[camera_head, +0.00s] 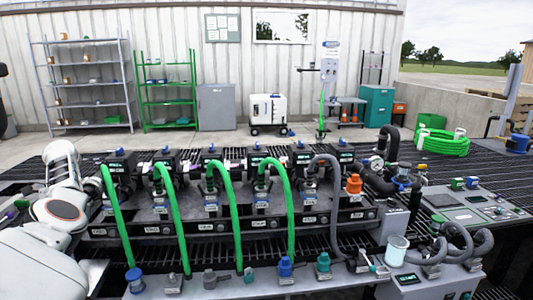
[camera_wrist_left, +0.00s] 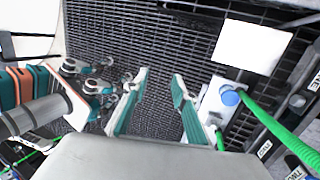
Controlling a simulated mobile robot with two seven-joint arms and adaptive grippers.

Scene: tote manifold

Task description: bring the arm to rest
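My left arm (camera_head: 60,210), white with a dark joint ring, reaches in from the left in the head view, beside the left end of the manifold (camera_head: 235,226). I cannot make out its gripper there. In the left wrist view my left gripper (camera_wrist_left: 160,75) has its two teal fingers spread apart, with nothing between them. Dark grating (camera_wrist_left: 158,95) lies beyond the fingertips. My right arm and right gripper are not in view.
Green hoses (camera_head: 170,210) and a grey hose (camera_head: 334,200) arch from the manifold to the front ledge. In the wrist view, a blue fitting (camera_wrist_left: 230,98) with a green hose is close right of the fingers; teal-and-grey parts (camera_wrist_left: 98,87) are left. A control panel (camera_head: 470,210) stands right.

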